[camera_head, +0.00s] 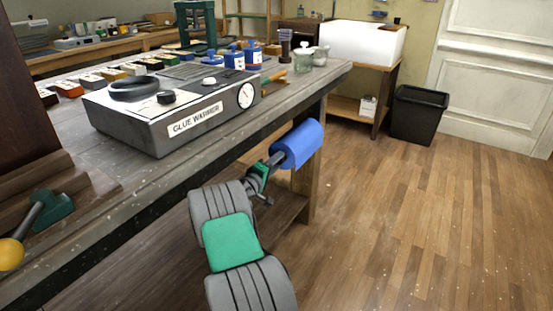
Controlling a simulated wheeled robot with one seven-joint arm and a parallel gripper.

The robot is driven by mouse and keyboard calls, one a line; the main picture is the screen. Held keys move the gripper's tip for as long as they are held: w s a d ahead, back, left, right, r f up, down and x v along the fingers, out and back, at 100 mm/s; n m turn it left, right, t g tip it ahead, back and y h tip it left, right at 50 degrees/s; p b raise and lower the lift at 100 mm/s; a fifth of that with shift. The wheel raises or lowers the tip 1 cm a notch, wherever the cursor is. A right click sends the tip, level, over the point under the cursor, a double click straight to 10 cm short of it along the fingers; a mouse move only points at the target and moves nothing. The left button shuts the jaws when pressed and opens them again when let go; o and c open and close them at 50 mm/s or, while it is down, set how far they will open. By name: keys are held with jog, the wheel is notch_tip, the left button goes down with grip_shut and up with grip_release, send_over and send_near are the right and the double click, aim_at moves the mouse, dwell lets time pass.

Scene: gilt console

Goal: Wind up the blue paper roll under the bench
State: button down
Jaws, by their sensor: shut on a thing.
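The blue paper roll (300,143) is under the right end of the bench (170,187), near its front leg. My arm reaches in from the bottom of the picture, and my gripper (276,158) is at the roll's left end. The gripper is shut on the roll or a part at its end; the fingertips are small and partly hidden, so the exact contact is unclear.
A glue warmer (175,112) stands on the bench top, with blue containers (235,57) and jars (303,59) behind it. A lower shelf (285,208) runs below the roll. A black bin (418,115) and white sink (362,43) stand at the back right. The wooden floor to the right is clear.

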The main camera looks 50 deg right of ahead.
jog(key=shift+n, duration=0.6)
jog(key=c, duration=0.9)
grip_release()
jog(key=shift+a, duration=0.1)
jog(key=a, duration=0.5)
jog(key=a+p, duration=0.1)
jog(key=a, duration=0.1)
jog(key=shift+s+a, duration=0.3)
jog(key=shift+s, duration=0.05)
